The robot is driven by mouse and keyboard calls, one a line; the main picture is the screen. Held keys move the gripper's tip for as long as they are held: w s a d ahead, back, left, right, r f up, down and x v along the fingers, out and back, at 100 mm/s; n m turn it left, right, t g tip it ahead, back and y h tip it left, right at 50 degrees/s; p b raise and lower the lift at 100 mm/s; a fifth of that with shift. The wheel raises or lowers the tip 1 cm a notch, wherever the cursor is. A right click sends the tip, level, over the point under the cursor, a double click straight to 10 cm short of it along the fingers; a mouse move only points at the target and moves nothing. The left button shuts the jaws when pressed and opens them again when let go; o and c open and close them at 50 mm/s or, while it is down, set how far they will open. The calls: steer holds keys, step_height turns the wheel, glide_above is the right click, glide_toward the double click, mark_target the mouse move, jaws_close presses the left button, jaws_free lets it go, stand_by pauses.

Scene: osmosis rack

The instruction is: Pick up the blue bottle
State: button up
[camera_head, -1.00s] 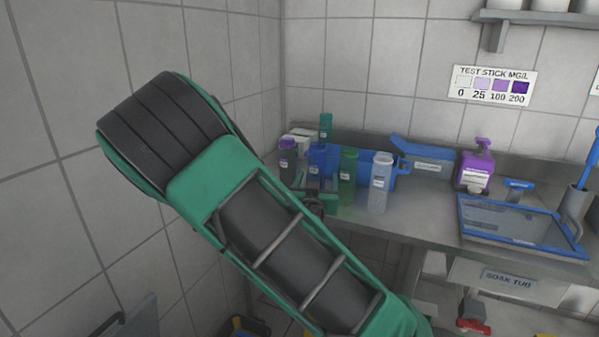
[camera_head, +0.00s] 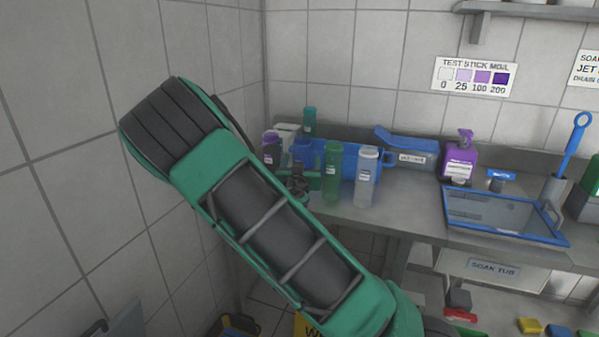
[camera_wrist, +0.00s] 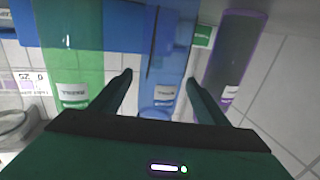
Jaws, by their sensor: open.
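The blue bottle (camera_head: 302,153) stands on the counter between a green bottle (camera_head: 333,172) and a dark bottle with a purple cap (camera_head: 271,150). In the wrist view the blue bottle (camera_wrist: 168,55) is translucent with a pale label. My gripper (camera_wrist: 159,78) is open in that view, with the blue bottle showing between its two dark green fingers. No contact with the bottle can be made out. In the head view my gripper (camera_head: 298,184) is small and dark, just in front of the bottle's lower part, which it partly hides.
The green bottle (camera_wrist: 72,50) and the purple-edged bottle (camera_wrist: 232,62) flank the fingers closely. A clear bottle (camera_head: 366,178) stands to the right. A blue bin (camera_head: 380,160) is behind. Further right are a purple pump bottle (camera_head: 459,158) and a blue-rimmed tray (camera_head: 500,236).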

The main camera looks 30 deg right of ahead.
mark_target(301, 153)
steer(key=shift+w+d, duration=0.1)
steer(key=shift+w, duration=0.1)
steer(key=c, duration=1.1)
steer(key=shift+c, duration=0.2)
steer(key=shift+r, duration=0.15)
steer(key=shift+r, duration=1.7)
steer(key=s+a+r, duration=0.4)
steer(key=a+r, duration=0.3)
steer(key=a, duration=0.4)
